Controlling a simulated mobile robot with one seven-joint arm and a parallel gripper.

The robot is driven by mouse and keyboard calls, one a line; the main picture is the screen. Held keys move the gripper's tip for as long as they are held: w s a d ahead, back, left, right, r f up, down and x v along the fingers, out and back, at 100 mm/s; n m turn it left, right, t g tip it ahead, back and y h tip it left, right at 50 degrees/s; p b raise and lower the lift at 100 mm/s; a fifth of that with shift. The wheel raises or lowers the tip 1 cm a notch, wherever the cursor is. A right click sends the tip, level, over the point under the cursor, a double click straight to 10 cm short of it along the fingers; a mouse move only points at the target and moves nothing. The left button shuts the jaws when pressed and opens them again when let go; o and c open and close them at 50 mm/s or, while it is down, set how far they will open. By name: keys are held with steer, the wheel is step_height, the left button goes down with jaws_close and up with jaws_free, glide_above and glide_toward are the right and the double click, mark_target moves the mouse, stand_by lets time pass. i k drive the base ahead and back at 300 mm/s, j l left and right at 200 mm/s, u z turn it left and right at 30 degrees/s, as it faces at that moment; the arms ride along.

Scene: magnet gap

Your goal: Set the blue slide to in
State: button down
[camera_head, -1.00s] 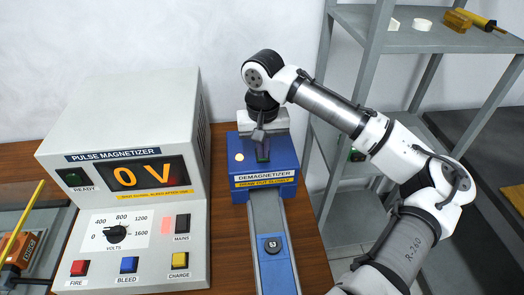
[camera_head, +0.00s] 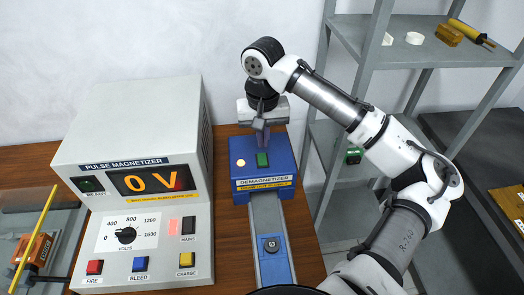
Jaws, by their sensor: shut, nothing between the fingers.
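The blue slide (camera_head: 273,267) is a flat blue plate with a round dark knob (camera_head: 271,245). It sits on the grey rail (camera_head: 264,211) that runs toward me from the blue demagnetizer box (camera_head: 266,171). The slide is at the near part of the rail, apart from the box. My gripper (camera_head: 262,141) is shut and empty, pointing down above the back of the box, just behind a green rocker switch (camera_head: 262,160). I cannot tell whether it touches the box.
The pulse magnetizer (camera_head: 140,170) stands to the left, its display showing 0 V. A round pale button or lamp (camera_head: 240,163) is on the box top. A grey shelf (camera_head: 420,45) stands to the right. Bare wooden table (camera_head: 308,262) lies beside the rail.

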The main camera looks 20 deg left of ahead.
mark_target(275, 267)
steer(key=k, duration=1)
